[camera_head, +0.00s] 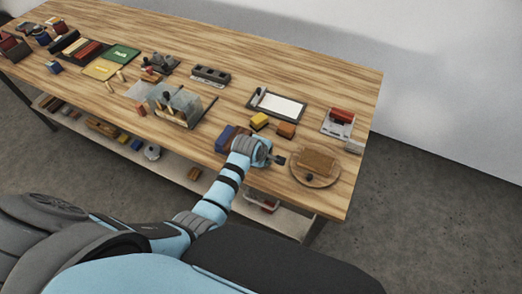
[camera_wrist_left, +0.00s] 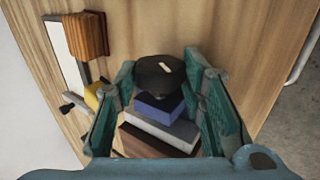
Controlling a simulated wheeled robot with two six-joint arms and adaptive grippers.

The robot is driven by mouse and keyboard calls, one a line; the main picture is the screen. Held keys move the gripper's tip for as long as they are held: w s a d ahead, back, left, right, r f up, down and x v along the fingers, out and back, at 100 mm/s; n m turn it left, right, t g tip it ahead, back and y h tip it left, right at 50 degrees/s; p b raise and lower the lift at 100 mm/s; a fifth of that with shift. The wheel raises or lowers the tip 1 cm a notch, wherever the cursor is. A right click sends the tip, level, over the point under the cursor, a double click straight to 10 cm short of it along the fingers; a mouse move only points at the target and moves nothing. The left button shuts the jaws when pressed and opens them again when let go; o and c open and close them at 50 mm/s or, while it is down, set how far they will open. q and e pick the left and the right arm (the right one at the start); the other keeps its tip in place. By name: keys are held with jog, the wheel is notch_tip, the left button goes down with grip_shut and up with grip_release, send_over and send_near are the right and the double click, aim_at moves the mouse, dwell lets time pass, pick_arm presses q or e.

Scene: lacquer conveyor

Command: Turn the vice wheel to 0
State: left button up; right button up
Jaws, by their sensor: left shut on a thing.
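The vice wheel (camera_wrist_left: 158,76) is a dark round knob with a small pale mark on its face, seen in the left wrist view. Behind it are the vice's blue (camera_wrist_left: 158,107) and grey (camera_wrist_left: 160,130) parts. My left gripper (camera_wrist_left: 162,68) has its two green fingers on either side of the wheel, shut on it. In the head view, my left gripper (camera_head: 254,150) is at the table's front edge, beside the blue vice body (camera_head: 226,137). It hides the wheel there. I cannot read any number on the wheel. My right gripper is in neither view.
A round wooden board (camera_head: 316,181) lies close to the right of my gripper. A yellow block (camera_head: 260,121), an orange block (camera_head: 286,130) and a white framed panel (camera_head: 279,104) lie behind it. A grey box-like stand (camera_head: 174,106) is to the left.

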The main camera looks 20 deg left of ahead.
pick_arm(q)
jog(key=shift+d, duration=0.15)
jog(key=o, duration=1.1)
jog(key=shift+o, duration=0.4)
jog(key=shift+d, duration=0.1)
jog(key=shift+r, duration=0.1)
